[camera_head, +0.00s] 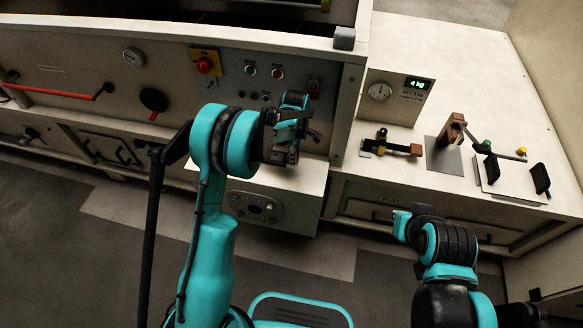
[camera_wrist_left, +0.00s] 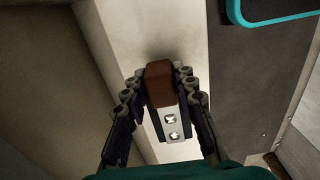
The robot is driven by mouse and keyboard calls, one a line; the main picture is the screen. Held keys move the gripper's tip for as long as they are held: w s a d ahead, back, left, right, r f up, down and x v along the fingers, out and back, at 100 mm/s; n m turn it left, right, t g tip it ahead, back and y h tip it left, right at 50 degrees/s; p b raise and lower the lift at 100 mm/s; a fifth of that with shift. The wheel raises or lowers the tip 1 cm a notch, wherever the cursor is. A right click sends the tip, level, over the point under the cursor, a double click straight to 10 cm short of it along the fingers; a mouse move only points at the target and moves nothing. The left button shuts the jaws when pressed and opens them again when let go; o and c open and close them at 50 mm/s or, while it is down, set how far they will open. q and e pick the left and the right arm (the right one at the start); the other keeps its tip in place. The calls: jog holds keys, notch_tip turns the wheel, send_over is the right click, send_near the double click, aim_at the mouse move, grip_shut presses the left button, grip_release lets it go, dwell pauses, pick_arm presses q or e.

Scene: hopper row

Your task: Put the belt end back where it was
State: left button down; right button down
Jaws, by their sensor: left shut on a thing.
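My left gripper (camera_head: 291,138) is in front of the machine's control panel, above a cream box that juts out at its base. In the left wrist view my left gripper (camera_wrist_left: 160,92) is shut on a brown block-shaped piece (camera_wrist_left: 159,84) with a metal plate and two bolts, which I take to be the belt end. The brown end points away from the wrist. In the head view the held piece is mostly hidden by the fingers. My right arm is at the lower right; its gripper fingers do not show.
The cream box (camera_head: 262,207) carries a dark dial plate. The control panel has a red knob on yellow (camera_head: 204,65) and several buttons. On the right counter stand a gauge box (camera_head: 394,97), a brown-ended clamp-like tool (camera_head: 390,146) and a lever fixture (camera_head: 452,130).

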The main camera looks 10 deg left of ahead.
pick_arm(q)
notch_tip(320, 180, down, 5)
jog(key=shift+b, duration=0.85)
jog(key=shift+f, duration=0.4)
jog(key=shift+r, duration=0.1)
jog(key=c, duration=1.2)
grip_release()
